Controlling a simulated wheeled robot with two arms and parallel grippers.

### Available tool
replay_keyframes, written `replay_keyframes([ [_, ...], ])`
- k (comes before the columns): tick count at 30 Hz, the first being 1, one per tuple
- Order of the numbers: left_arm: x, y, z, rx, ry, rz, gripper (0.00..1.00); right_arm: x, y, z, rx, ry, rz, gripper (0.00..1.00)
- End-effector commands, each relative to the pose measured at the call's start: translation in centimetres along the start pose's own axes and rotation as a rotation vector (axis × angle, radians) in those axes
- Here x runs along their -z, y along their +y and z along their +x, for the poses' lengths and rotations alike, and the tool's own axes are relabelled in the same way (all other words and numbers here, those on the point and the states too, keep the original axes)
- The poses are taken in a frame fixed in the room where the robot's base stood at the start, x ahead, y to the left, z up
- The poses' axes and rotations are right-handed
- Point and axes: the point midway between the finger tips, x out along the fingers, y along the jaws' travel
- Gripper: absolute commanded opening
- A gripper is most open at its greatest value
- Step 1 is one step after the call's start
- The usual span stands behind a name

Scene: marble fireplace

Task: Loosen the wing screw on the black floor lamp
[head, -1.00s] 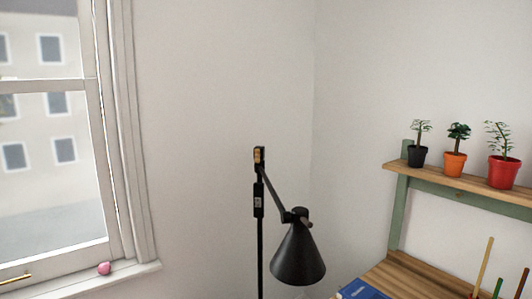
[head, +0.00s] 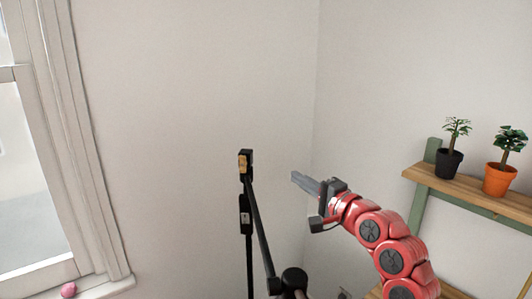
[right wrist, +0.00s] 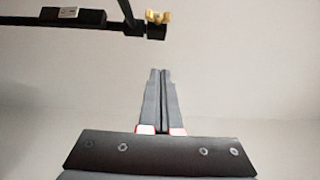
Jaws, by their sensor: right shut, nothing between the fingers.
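The black floor lamp (head: 249,255) stands in the middle of the head view, with its pole upright and its arm slanting down to the right. The brass wing screw (head: 242,164) sits on the black joint at the top of the pole. It also shows in the right wrist view as a gold wing shape (right wrist: 158,17), beyond my fingertips. My right gripper (head: 295,176) is shut and empty, pointing left, to the right of the screw and apart from it. In the right wrist view, its fingers (right wrist: 161,72) are together. My left gripper is not in view.
A green-framed wooden shelf (head: 470,186) with potted plants (head: 450,162) is at the right, near my right arm. A window with a sill (head: 105,288) and a pink round object (head: 68,290) is at the left. Bare wall lies behind the lamp.

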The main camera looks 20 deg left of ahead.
Motion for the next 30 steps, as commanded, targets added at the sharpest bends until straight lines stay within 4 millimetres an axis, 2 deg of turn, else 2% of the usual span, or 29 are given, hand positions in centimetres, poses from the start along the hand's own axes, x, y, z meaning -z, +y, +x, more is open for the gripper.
replay_keyframes([
  [3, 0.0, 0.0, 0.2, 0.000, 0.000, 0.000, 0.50, -1.3, -0.7, 0.2, -0.030, -0.038, 0.009, 0.00],
  [7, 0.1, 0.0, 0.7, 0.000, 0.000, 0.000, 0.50, -1.5, -0.6, 1.4, -0.037, -0.043, 0.014, 0.00],
  [21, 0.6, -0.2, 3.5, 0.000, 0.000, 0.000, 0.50, -1.7, -0.4, 10.0, -0.034, -0.038, 0.013, 0.00],
  [25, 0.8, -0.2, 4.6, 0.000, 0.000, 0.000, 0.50, -3.2, -0.4, 11.5, -0.035, -0.042, 0.012, 0.00],
  [30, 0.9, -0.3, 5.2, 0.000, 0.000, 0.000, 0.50, -4.2, -0.2, 12.5, -0.033, -0.037, 0.011, 0.00],
])
